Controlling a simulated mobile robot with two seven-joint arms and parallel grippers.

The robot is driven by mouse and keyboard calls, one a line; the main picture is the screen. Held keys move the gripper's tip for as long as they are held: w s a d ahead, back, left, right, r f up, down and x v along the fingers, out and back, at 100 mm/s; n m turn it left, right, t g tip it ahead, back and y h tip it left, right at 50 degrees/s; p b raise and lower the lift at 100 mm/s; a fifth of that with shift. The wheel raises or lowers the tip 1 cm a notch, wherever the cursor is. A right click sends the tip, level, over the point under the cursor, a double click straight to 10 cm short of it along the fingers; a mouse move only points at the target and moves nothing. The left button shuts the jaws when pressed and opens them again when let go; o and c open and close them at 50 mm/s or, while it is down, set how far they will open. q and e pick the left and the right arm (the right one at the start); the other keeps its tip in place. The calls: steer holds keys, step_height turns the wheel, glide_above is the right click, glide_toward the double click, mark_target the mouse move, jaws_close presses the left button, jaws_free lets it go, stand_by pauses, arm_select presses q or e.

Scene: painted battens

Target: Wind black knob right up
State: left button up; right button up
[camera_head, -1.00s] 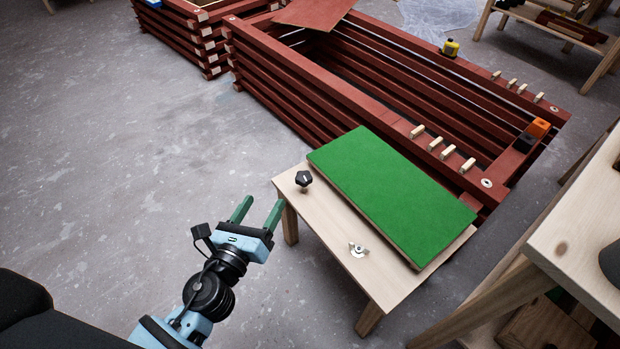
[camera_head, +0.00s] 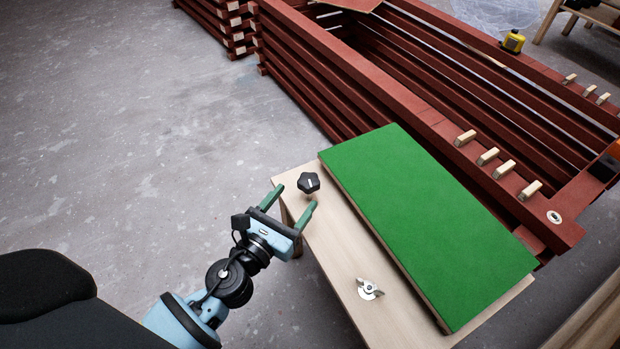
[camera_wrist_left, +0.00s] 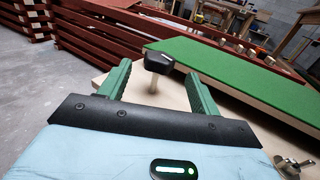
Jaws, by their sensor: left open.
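The black knob (camera_head: 308,182) is a lobed star knob on a pale post near the left corner of the small wooden table (camera_head: 345,255). In the left wrist view the knob (camera_wrist_left: 159,63) stands upright on its post, ahead of and between my green fingers. My left gripper (camera_head: 294,199) is open, its fingers pointing at the knob from the table's near left edge. The fingers appear apart from the knob; whether they touch it I cannot tell. My right gripper is not in view.
A green board (camera_head: 430,225) lies on the table right of the knob. A metal wing nut (camera_head: 369,289) sits nearer the front. Red stacked battens (camera_head: 420,80) with pale pegs stand behind. Open grey floor (camera_head: 130,130) lies to the left.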

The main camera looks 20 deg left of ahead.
mark_target(303, 188)
arm_select(q)
steer(key=w, duration=0.5)
steer(key=shift+w+d, duration=0.35)
steer(key=shift+w, duration=0.6)
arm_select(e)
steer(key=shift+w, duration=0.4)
arm_select(q)
steer(key=c, duration=0.9)
steer(key=shift+c, duration=0.2)
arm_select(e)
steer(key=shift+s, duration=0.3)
